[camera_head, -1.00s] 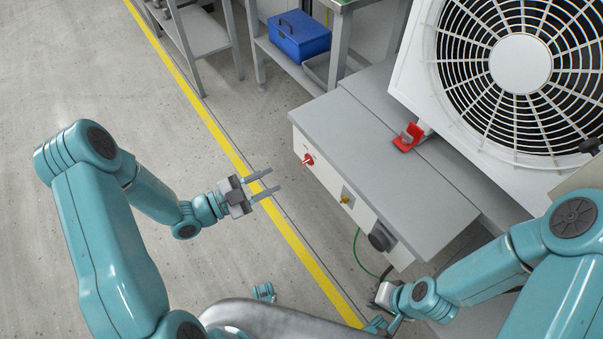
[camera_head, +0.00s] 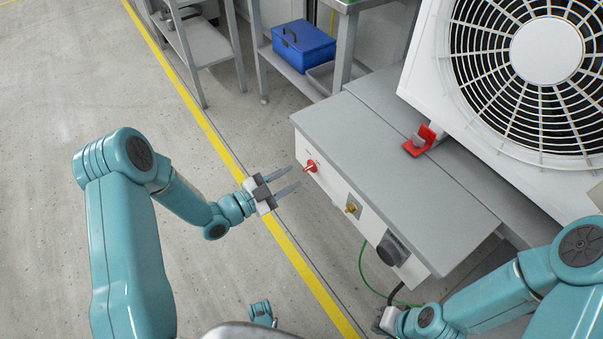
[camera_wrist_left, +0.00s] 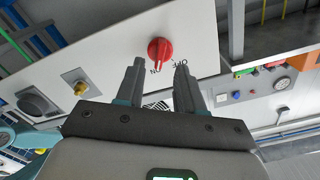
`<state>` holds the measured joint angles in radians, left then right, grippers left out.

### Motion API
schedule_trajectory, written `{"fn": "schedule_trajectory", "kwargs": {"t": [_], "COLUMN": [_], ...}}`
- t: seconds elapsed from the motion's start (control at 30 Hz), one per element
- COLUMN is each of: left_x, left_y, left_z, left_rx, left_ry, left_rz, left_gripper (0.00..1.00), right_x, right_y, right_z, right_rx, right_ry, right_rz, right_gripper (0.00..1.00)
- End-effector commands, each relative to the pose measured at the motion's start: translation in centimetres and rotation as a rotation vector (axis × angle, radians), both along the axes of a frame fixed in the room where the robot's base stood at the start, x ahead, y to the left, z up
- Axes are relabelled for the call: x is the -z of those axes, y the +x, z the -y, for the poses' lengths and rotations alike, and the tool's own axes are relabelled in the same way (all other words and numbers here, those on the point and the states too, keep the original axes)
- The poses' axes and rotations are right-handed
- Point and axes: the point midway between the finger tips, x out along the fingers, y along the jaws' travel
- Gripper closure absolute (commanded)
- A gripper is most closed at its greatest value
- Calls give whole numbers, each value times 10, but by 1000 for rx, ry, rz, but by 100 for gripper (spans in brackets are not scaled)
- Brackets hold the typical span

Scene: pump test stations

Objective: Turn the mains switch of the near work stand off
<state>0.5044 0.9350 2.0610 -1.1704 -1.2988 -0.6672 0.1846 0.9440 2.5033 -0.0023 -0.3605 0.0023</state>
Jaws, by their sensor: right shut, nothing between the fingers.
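The near work stand (camera_head: 400,170) is a grey-topped bench with a white front panel. Its mains switch (camera_head: 310,167) is a red rotary knob at the panel's left end. In the left wrist view the red knob (camera_wrist_left: 160,50) has ON and OFF lettering beside it, and its ridge looks roughly in line with ON. My left gripper (camera_head: 295,176) is open and empty, its fingers pointing at the panel just short of the knob. The fingers (camera_wrist_left: 158,70) lie on either side of the knob's line. My right gripper (camera_head: 380,319) is shut, low by the panel's right end, partly hidden.
A brass fitting (camera_head: 352,209) and a black round socket (camera_head: 391,250) sit right of the switch. A red clip (camera_head: 419,140) and a large fan unit (camera_head: 520,80) are on the bench. A blue box (camera_head: 303,40) is on a shelf behind. The floor left is clear.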

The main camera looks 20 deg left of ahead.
Motion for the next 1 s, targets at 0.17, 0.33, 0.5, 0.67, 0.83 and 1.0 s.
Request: {"fn": "schedule_trajectory", "kwargs": {"t": [0.17,0.33,0.5,0.67,0.83,1.0], "left_x": [2,0,0,0,0,0], "left_y": [25,35,37,37,37,37], "left_z": [20,27,28,28,28,28], "left_rx": [3,0,-1,-1,-1,-1], "left_ry": [0,-1,-1,-1,-1,-6], "left_rz": [1,1,0,0,0,-4], "left_gripper": [63,63,63,76,100,100], "right_x": [7,8,8,8,8,8], "right_y": [1,2,2,2,2,2], "right_z": [1,2,2,2,2,2], "right_rx": [5,8,8,8,7,7], "right_ry": [-2,-2,-2,-2,-2,-2], "right_rz": [2,3,3,3,4,4], "right_gripper": [100,100,100,100,100,100]}}
